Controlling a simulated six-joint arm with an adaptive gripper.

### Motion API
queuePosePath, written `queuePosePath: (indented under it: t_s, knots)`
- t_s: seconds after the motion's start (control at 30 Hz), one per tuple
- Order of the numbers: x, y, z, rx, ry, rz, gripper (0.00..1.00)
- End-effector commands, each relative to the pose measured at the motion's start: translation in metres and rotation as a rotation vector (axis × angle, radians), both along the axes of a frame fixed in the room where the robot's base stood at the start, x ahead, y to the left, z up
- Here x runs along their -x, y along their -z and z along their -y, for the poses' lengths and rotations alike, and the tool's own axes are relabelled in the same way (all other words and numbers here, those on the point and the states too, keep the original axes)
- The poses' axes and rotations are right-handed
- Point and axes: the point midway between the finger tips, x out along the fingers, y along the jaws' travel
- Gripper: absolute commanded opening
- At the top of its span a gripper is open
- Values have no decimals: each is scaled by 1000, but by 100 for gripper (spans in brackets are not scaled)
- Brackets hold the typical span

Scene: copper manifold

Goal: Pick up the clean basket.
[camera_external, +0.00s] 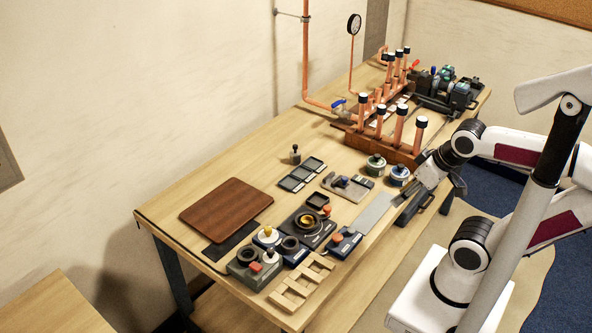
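My gripper (424,207) is at the right edge of the table, below the white wrist. Its two dark fingers look spread apart, with no object visible between them. I cannot pick out for certain which thing is the clean basket. Two small round jars with dark knobs, one greenish (375,166) and one blue-white (399,176), stand just left of my gripper.
A copper manifold (400,131) with black-capped pipes stands behind my gripper, with dark machinery (448,90) beyond. A brown board (227,208), small dark devices (256,268) and a slotted wooden rack (300,285) occupy the near end. The table (240,160) is bare along its far left side.

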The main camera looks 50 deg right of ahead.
Motion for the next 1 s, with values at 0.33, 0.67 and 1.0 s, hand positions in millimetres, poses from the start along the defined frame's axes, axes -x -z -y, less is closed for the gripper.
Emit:
queuePosePath:
  t_s: [0.33, 0.67, 1.0]
  knots:
    - [-3, 0, 1, 2, 3, 3, 33]
    - [-47, -6, 17, 31, 39, 57, 33]
    - [-125, -11, 46, 80, 85, 163, 33]
